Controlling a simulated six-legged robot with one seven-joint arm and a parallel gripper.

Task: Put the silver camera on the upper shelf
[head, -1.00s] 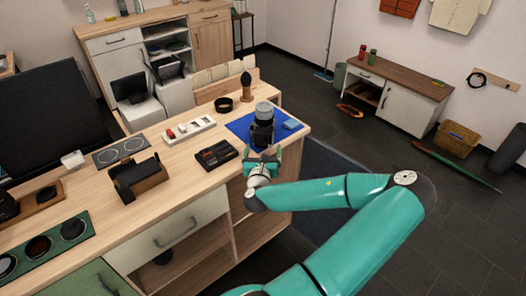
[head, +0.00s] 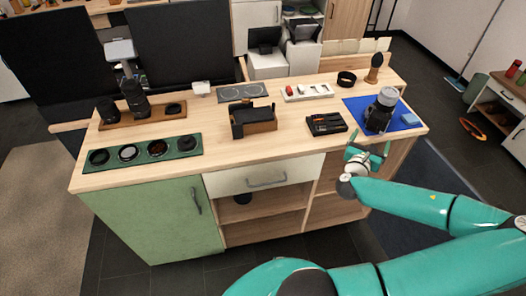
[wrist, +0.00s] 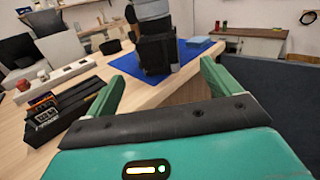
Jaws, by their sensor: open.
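A black camera with a silver-grey upper part (head: 380,112) stands on the blue mat (head: 409,120) at the right end of the workbench. In the wrist view the camera (wrist: 157,50) stands ahead, between the lines of my two fingers. My gripper (head: 370,152) is open and empty, just off the bench's front edge on the near side of the camera, not touching it. Its spread fingers also show in the wrist view (wrist: 163,75). Open shelf compartments sit under the bench, with an upper shelf board (head: 262,212) below the white drawer.
On the bench are a black card-like box (head: 326,124), a brown holder (head: 253,122), a white tray (head: 307,92), a black ring (head: 346,79) and a brush on a stand (head: 375,66). A green lens tray (head: 146,152) lies at the left.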

